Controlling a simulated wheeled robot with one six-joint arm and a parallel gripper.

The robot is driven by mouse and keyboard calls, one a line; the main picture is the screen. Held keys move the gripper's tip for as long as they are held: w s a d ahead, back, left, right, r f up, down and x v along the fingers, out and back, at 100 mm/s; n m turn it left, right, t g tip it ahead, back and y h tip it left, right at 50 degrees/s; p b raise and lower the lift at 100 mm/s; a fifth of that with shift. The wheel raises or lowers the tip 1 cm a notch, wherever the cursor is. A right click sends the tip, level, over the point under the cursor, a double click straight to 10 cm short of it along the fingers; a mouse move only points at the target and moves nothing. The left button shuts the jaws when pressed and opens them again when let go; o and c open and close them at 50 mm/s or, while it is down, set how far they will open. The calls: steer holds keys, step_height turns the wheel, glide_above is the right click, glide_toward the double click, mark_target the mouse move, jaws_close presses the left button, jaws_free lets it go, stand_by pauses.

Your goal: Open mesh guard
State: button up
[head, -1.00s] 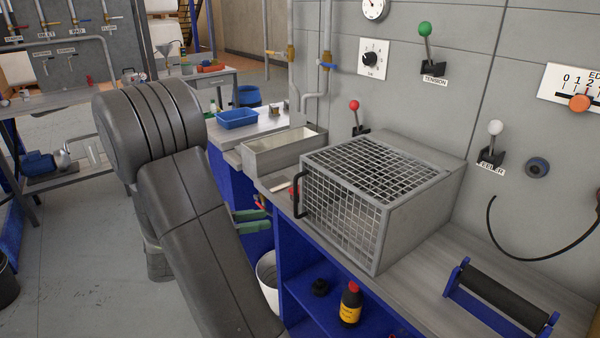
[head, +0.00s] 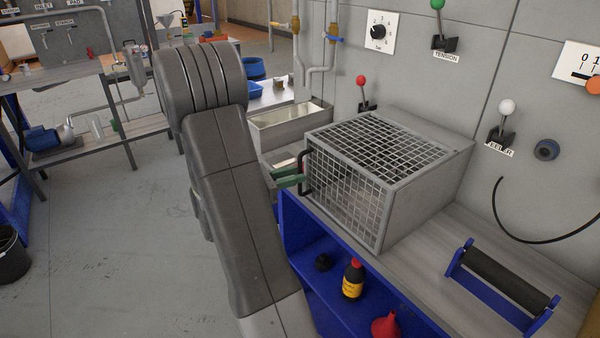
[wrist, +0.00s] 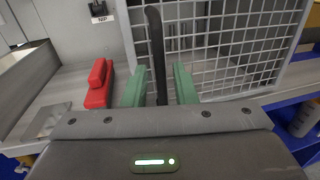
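The mesh guard (head: 350,185) is a grey box with wire mesh on its front and top, on the bench; it looks closed. Its black upright handle (head: 305,174) is at the left edge of the mesh front. The handle (wrist: 157,50) also shows in the wrist view, standing between the green fingers of my gripper (wrist: 159,85). My gripper (head: 289,178) is open, with one finger on each side of the handle and a small gap showing on both sides. My arm hides part of the gripper in the head view.
A red block (wrist: 100,84) lies on the bench left of the fingers. A metal trough (head: 290,125) stands behind. A blue-framed roller (head: 500,285) is at right. A bottle (head: 353,280) and red funnel (head: 386,325) are on the shelf below.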

steer(key=shift+x, duration=1.2)
jaws_close()
